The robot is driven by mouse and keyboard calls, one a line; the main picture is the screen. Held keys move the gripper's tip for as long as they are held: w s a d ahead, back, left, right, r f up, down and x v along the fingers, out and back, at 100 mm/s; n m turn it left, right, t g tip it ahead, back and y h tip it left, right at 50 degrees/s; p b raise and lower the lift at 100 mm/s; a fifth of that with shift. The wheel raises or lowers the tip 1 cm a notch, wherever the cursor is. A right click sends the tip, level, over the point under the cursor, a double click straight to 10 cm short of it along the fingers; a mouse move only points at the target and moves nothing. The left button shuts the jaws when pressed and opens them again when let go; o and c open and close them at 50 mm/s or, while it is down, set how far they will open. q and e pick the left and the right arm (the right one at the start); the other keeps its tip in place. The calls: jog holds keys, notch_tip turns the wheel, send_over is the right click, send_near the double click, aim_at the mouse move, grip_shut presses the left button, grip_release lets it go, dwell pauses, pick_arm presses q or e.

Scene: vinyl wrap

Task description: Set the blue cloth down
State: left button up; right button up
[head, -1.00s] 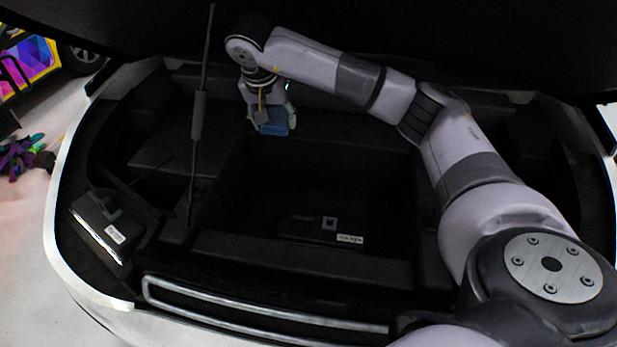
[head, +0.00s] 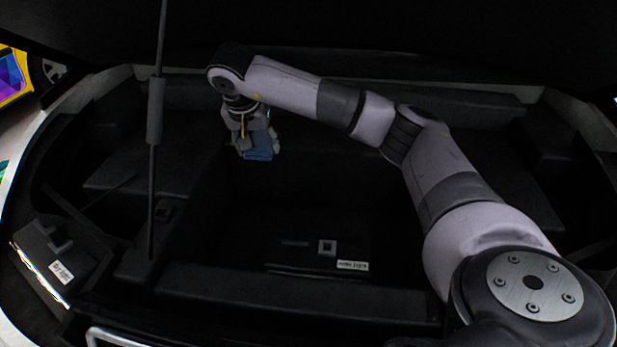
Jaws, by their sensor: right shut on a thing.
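The blue cloth (head: 258,147) is a small folded bundle in the head view, left of the middle. My right gripper (head: 257,150) points down and is shut on the cloth. The gripper and cloth are over the back left part of the dark car compartment, near the upper edge of its deep middle well. I cannot tell whether the cloth touches a surface. My left gripper is not in view.
A thin dark strut (head: 155,110) stands upright left of my right gripper. The deep well (head: 300,215) in the middle holds a labelled panel (head: 318,258). A dark box with a white label (head: 45,255) lies at the lower left.

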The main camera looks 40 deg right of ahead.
jog(key=b, duration=0.3)
send_over(271, 232)
notch_tip(271, 232, down, 5)
jog(key=f+b, duration=0.2)
jog(key=f, duration=0.4)
jog(key=f+b, duration=0.2)
jog(key=f, duration=0.4)
jog(key=s+a+f+b, duration=0.1)
jog(key=f+b, duration=0.2)
jog(key=f, duration=0.4)
jog(key=shift+f, duration=0.65)
notch_tip(271, 232, down, 4)
jog(key=shift+r+b, duration=0.25)
jog(key=shift+b, duration=0.3)
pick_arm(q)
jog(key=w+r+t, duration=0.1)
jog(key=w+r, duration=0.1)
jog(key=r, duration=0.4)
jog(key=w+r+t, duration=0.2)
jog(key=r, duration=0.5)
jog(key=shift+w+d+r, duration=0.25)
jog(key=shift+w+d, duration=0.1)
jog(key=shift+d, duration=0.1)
pick_arm(e)
jog(key=shift+f, duration=0.15)
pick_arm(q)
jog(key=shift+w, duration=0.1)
